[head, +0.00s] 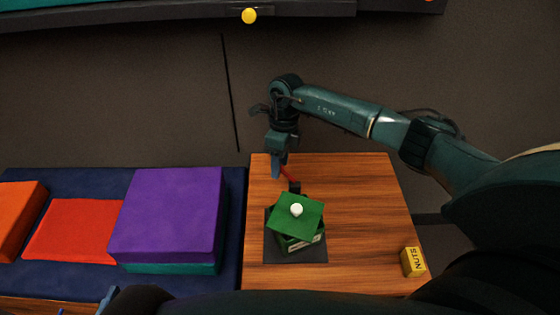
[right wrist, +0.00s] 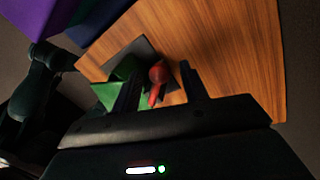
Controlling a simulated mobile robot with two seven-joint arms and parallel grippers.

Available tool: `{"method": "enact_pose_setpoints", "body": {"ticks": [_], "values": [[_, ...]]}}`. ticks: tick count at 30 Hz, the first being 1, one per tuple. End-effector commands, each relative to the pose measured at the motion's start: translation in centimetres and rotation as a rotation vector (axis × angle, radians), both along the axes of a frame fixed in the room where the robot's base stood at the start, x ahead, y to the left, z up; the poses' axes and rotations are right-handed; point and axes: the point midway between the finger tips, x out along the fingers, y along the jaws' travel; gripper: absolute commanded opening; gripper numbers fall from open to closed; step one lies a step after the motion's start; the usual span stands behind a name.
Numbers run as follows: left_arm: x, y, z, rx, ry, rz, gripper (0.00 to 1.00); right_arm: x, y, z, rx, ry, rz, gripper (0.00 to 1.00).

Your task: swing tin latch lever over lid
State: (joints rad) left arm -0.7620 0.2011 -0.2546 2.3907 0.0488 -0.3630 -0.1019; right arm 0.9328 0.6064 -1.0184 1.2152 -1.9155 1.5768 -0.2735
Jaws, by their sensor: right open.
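A green tin (head: 301,243) stands on the wooden table, with a green lid (head: 290,222) on top that looks turned against the body. The lid has a white knob (head: 296,210). A red latch lever (head: 289,174) rises at the tin's far side, pointing up and left from a dark mount (head: 294,187), clear of the lid. My right gripper (head: 280,166) is at the lever. In the right wrist view its open fingers (right wrist: 161,84) stand either side of the red lever (right wrist: 157,74); contact cannot be told. Only blue tips of my left gripper (head: 108,297) seem to show at the bottom left.
A dark square plate (head: 282,254) lies under the tin. A yellow box marked NUTS (head: 413,262) stands at the table's near right. Left are a purple block (head: 165,215), a red one (head: 75,229) and an orange one (head: 18,218).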

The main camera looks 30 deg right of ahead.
Motion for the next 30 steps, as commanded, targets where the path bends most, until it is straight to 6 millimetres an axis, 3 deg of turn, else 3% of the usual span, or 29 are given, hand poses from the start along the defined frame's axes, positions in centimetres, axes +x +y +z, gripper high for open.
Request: {"method": "enact_pose_setpoints", "body": {"ticks": [17, 30], "values": [[-0.01, -0.01, -0.03, -0.001, 0.001, 0.000, 0.49, 0.01, 0.01, 0.05, 0.001, -0.001, 0.000, 0.01], [-0.03, -0.10, -0.66, 0.008, 0.007, -0.005, 0.49, -0.10, 0.61, 0.00, 0.001, -0.001, 0.101, 0.00]]}}
